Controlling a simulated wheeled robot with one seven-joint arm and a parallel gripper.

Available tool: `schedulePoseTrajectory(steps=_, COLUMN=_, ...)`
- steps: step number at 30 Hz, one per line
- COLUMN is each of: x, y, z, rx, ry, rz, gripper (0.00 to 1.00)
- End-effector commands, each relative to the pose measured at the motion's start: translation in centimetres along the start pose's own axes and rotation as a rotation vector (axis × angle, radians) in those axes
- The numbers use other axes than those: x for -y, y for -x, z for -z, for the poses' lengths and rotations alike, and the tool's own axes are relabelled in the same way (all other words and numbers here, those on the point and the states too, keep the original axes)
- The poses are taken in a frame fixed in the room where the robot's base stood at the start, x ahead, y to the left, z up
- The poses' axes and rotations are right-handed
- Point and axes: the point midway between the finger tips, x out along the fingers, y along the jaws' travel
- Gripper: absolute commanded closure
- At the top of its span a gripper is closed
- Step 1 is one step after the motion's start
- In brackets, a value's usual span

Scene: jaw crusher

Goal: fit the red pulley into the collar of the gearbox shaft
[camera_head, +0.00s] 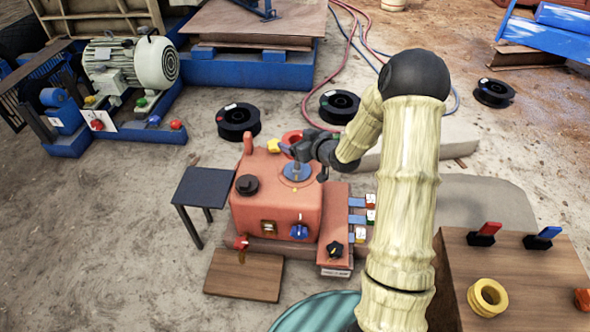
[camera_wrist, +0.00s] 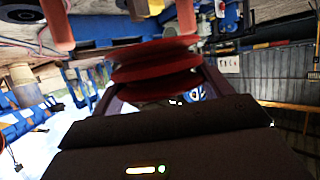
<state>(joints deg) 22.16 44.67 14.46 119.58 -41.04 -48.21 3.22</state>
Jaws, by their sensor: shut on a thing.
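The red pulley (camera_head: 291,137) is a grooved wheel, partly covered by my gripper in the head view. My gripper (camera_head: 291,149) is shut on it, above the top of the gearbox. The wrist view shows the red pulley (camera_wrist: 155,66) between my gripper's two fingers (camera_wrist: 158,85). The gearbox (camera_head: 265,215) is an orange-red box on the ground. The pulley appears apart from the collar; the collar's opening is too small to make out.
A yellow pulley (camera_head: 488,297) lies on the wooden table (camera_head: 530,275) at right. A dark small table (camera_head: 205,187) stands left of the gearbox. Black reels (camera_head: 238,121) lie behind on open ground.

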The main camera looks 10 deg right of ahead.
Motion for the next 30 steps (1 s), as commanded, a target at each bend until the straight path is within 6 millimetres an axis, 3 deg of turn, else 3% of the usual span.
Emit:
schedulePoseTrajectory(steps=14, x=-0.3, y=0.1, z=0.3, rx=-0.007, ry=0.007, rz=0.014, gripper=0.81)
schedulePoseTrajectory(steps=27, x=-0.2, y=-2.1, z=-5.1, rx=-0.006, ry=0.006, rz=0.014, gripper=0.81)
schedulePoseTrajectory(steps=30, x=-0.2, y=-2.3, z=-5.5, rx=-0.007, ry=0.006, rz=0.014, gripper=0.81)
